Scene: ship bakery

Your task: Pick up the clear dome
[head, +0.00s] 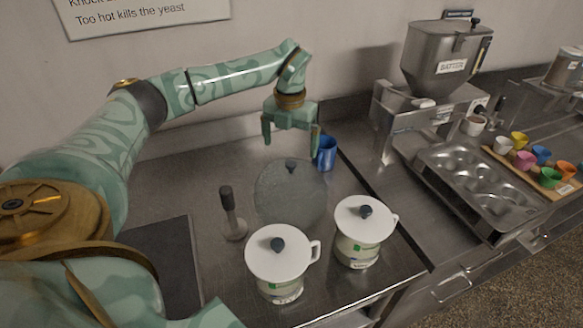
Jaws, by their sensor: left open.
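The clear dome (289,200) stands on the steel counter, see-through and greyish, with a dark knob (291,165) on top. My left gripper (290,142) is above the knob in the picture, fingers pointing down, open and empty. One finger is on each side of the knob's line, and the fingers appear apart from the dome. I cannot tell the exact height of the gap. My right gripper is not in view.
Two white-lidded pots (282,255) (362,221) stand in front of the dome. A dark-handled tool (230,212) stands left of it, a blue cup (326,153) behind right. A batter hopper (443,62), muffin tin (477,185) and coloured cups (541,154) are at right.

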